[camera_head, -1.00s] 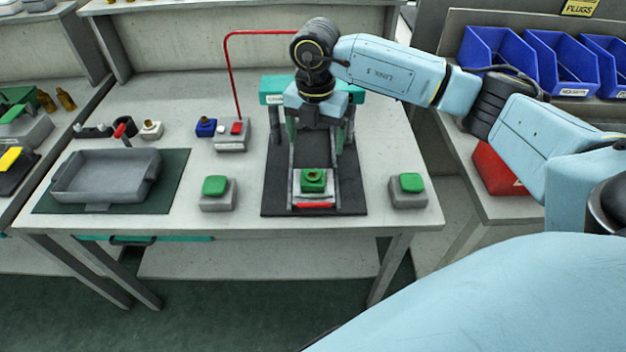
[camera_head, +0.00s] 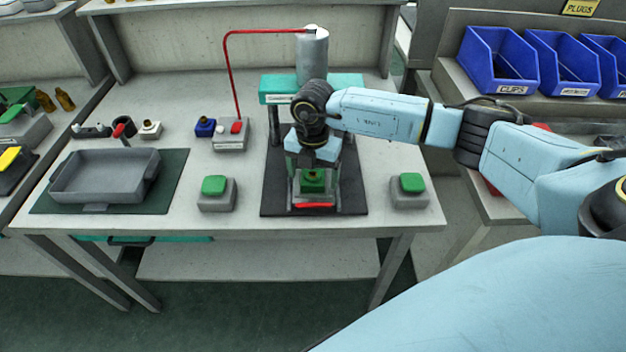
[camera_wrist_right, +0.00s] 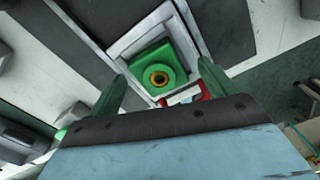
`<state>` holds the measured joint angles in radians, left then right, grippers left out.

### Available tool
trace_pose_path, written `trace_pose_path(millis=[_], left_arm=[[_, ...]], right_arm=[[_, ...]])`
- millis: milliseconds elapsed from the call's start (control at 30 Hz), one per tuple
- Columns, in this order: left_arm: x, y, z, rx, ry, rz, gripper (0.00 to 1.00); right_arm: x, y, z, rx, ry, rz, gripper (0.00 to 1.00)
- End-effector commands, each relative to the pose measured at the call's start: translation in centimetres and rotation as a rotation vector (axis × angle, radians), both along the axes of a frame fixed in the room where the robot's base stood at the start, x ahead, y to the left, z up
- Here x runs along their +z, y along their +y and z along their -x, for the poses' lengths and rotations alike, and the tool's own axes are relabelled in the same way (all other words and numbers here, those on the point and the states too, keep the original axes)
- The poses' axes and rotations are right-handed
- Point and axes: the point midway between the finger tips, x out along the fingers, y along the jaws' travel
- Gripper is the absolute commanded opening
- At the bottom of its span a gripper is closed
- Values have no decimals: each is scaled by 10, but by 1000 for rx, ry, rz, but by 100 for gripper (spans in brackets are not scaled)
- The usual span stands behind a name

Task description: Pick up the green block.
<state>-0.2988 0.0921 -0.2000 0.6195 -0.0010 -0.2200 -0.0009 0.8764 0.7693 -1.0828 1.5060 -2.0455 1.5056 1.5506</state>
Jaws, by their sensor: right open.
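The green block (camera_head: 313,181), with a brass ring-shaped fitting in its top, sits in a pale square holder in the press on the dark mat. In the right wrist view the green block (camera_wrist_right: 158,72) lies just beyond my fingertips, with its round fitting facing the camera. My right gripper (camera_head: 313,172) is above the block, pointing down and partly hidden by its own wrist. Its green fingers (camera_wrist_right: 160,85) are spread to either side of the block, and nothing is held between them. My left gripper is not in view.
The press (camera_head: 347,85) has a teal crossbar and uprights close around my right wrist. Grey boxes with green buttons stand left (camera_head: 216,194) and right (camera_head: 409,191) of the mat. A grey tray (camera_head: 105,176) stands at left. A red bent pipe (camera_head: 232,75) rises behind.

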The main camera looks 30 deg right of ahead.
Motion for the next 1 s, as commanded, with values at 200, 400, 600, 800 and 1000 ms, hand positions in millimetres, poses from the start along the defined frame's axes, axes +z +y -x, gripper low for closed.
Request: trace_pose_path(millis=[200, 400, 600, 800, 1000], left_arm=[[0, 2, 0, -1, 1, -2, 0], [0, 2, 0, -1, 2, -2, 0], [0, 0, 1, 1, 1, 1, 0], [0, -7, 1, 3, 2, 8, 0], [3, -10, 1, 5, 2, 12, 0]], right_arm=[[1, 0, 0, 0, 0, 0, 68], [1, 0, 0, 0, 0, 0, 42], [1, 0, 0, -1, -1, -1, 25], [2, 0, -1, -1, -2, -2, 24], [24, 0, -2, 0, -7, -4, 16]])
